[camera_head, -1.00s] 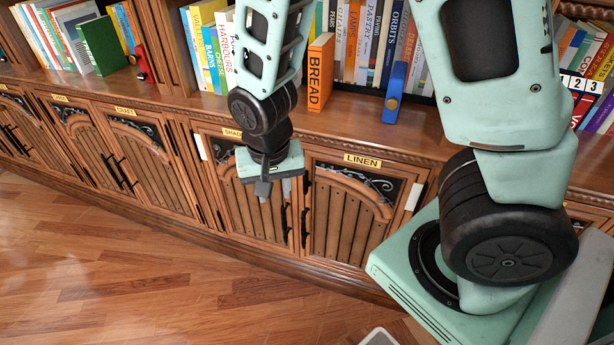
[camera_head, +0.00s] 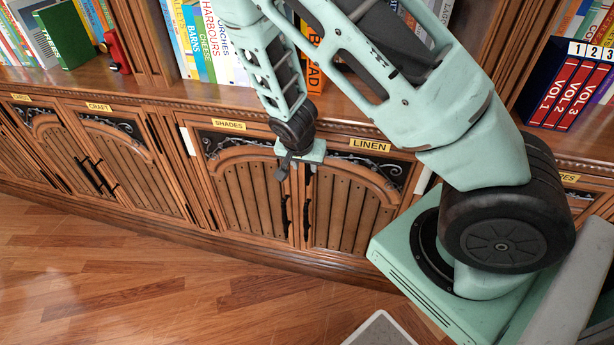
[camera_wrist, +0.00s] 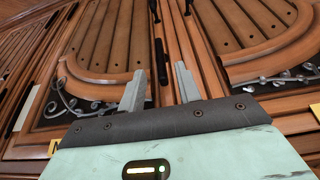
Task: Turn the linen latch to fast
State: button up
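The linen door (camera_head: 345,210), a brown arched panel door, stands shut below the yellow LINEN label (camera_head: 370,144). My gripper (camera_head: 292,168) is at the upper part of the seam between the shades and linen doors. In the wrist view, which shows the doors upside down, my gripper (camera_wrist: 160,75) is open, with two grey fingers apart. A short black bar (camera_wrist: 162,62), which looks like the linen latch, shows between the fingertips, along the linen door's edge. I cannot tell whether a finger touches it. In the head view my gripper mostly hides it.
Long black handles sit lower on the linen (camera_head: 306,218) and shades (camera_head: 285,215) doors. The shades door (camera_head: 245,190) is shut on the left. The shelf above holds books, including red volumes (camera_head: 570,95).

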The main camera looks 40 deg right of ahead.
aim_at(307, 173)
jog(key=x, duration=0.7)
jog(key=shift+f, duration=0.1)
grip_shut()
